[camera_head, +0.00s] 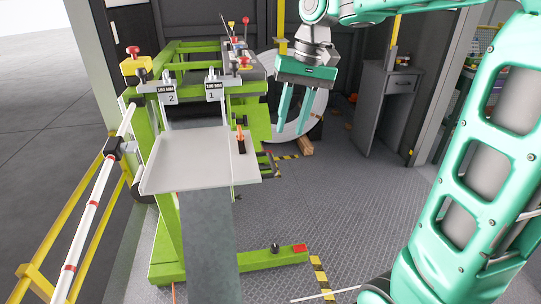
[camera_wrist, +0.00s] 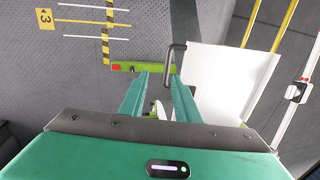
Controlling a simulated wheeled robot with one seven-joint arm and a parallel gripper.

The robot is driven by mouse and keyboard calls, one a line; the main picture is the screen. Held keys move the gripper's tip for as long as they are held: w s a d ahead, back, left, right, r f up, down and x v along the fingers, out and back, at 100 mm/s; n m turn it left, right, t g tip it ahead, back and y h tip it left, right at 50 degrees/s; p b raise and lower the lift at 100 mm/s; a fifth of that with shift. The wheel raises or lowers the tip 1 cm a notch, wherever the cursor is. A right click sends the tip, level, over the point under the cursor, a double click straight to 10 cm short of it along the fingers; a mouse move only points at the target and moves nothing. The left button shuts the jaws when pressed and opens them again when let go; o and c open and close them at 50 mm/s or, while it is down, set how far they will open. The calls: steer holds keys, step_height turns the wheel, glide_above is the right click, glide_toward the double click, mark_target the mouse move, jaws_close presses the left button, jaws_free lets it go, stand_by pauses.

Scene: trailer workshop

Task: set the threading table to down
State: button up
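The threading table (camera_head: 195,165) is a pale grey plate with raised edges on the front of a green machine, sticking out toward me and looking about level. A small orange and black lever (camera_head: 241,141) stands at its right side. My gripper (camera_head: 292,131) hangs to the right of the table, fingers pointing down, apart and empty. In the wrist view the fingers (camera_wrist: 157,84) are spread near the handle; contact cannot be told.
The green machine frame (camera_head: 170,240) has a foot bar (camera_head: 275,257) low at the front. A yellow rail (camera_head: 60,235) and a white red-banded bar (camera_head: 88,212) run along the left. A grey cabinet (camera_head: 385,100) stands at the back right. The floor right of the machine is mostly clear.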

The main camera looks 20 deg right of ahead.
mark_target(272, 162)
steer(key=a+f, duration=0.1)
steer(key=f, duration=0.2)
steer(key=w+a+f, duration=0.1)
steer(key=f, duration=0.2)
steer(key=a+f, duration=0.1)
steer(key=f, duration=0.3)
steer(key=shift+w+a, duration=0.25)
steer(key=shift+w, duration=0.15)
jaws_close()
steer(key=shift+a, duration=0.1)
